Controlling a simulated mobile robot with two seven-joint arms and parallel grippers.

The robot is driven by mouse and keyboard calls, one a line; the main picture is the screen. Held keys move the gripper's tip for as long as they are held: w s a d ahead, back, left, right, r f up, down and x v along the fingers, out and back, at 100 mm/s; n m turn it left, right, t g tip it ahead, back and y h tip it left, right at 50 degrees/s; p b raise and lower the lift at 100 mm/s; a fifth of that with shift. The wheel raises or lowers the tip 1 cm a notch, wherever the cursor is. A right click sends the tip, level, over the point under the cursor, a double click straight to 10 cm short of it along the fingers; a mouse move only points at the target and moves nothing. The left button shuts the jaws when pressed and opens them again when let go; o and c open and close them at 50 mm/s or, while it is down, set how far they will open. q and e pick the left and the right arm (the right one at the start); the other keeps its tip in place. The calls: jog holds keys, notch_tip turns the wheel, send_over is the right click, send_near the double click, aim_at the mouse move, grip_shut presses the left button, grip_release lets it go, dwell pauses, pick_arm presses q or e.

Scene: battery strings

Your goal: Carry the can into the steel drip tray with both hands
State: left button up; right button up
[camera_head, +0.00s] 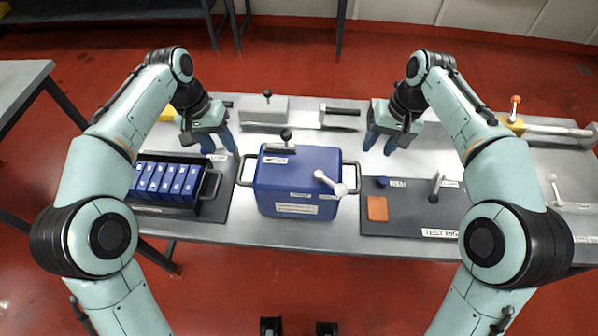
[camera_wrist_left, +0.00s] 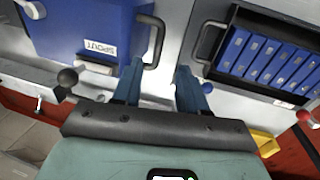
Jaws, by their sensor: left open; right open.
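The can is a blue box-shaped vessel (camera_head: 297,181) standing upright mid-table, with a dark knob on top, a pale lever and a dark handle on each side. Its left handle (camera_head: 242,170) also shows in the left wrist view (camera_wrist_left: 157,42). My left gripper (camera_head: 219,148) is open and empty, behind and left of the can; in the wrist view its fingertips (camera_wrist_left: 160,70) are close to that handle, which is not gripped. My right gripper (camera_head: 380,146) is open and empty, behind and right of the right handle (camera_head: 354,177). I cannot clearly make out the steel drip tray.
A black rack of blue cells (camera_head: 165,182) with a handle stands on a dark mat at left. On the right mat (camera_head: 400,222) are an orange pad (camera_head: 377,208), a blue cap (camera_head: 382,182) and a small lever. A grey block (camera_head: 263,109) sits behind the can.

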aim_at(238, 173)
pick_arm(q)
jog(key=shift+s, duration=0.15)
pick_arm(e)
jog(key=shift+s, duration=0.15)
pick_arm(q)
jog(key=d+f, duration=0.1)
jog(key=f, duration=0.7)
jog(key=d+f, duration=0.1)
jog(key=f, duration=0.4)
jog(key=shift+d, duration=0.3)
pick_arm(e)
jog(key=a+f, duration=0.1)
jog(key=f, duration=0.7)
jog(key=a+f, duration=0.1)
jog(key=f, duration=0.4)
jog(key=shift+w+a+f, duration=0.1)
jog(key=shift+w+a, duration=0.15)
jog(key=shift+a, duration=0.05)
pick_arm(q)
grip_shut()
pick_arm(e)
grip_shut()
